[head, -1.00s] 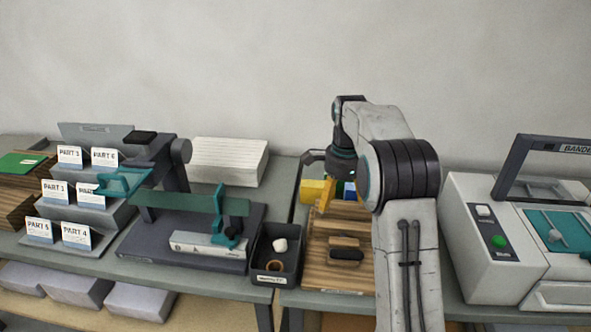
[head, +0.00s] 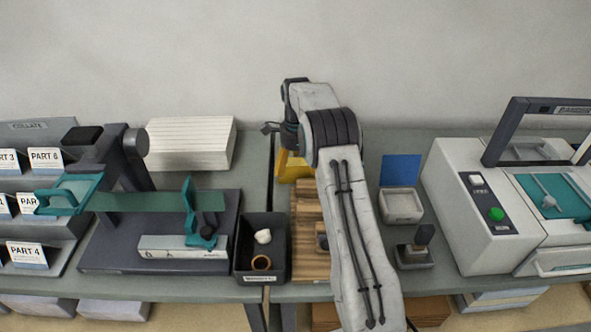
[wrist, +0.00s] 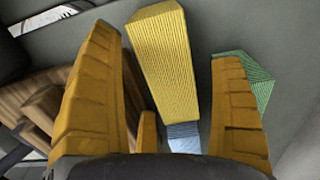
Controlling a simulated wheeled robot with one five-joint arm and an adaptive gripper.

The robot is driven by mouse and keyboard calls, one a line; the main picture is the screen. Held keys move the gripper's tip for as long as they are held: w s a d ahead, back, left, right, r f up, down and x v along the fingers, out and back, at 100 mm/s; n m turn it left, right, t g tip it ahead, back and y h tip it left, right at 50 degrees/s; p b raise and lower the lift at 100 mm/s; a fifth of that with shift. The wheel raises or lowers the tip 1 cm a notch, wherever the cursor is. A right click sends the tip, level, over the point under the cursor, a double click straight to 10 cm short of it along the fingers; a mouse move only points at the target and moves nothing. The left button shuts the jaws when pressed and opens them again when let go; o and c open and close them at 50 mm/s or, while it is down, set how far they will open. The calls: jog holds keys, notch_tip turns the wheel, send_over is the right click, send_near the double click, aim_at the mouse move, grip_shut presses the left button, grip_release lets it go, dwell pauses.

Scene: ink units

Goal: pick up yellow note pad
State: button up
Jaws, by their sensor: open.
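The yellow note pad (wrist: 163,65) is a block with ribbed sides. In the wrist view it lies between the two orange-yellow fingers of my gripper (wrist: 166,48), with grey gaps to either side. My gripper is open and not closed on it. In the head view my gripper (head: 283,160) is at the back of the worktop, beside the wall; yellow shows there, but pad and finger are hard to tell apart. My arm hides part of this spot.
A green block (wrist: 258,80) is beside the right finger and a blue block (wrist: 184,132) is below the pad in the wrist view. A wooden stack (head: 306,215) is in front. A black bin (head: 246,272) stands left, a white tray (head: 401,207) right.

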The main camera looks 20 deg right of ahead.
aim_at(296, 173)
jog(key=shift+w+f, duration=0.1)
jog(key=shift+f, duration=1.4)
jog(key=shift+c, duration=0.5)
jog(key=c, duration=1.3)
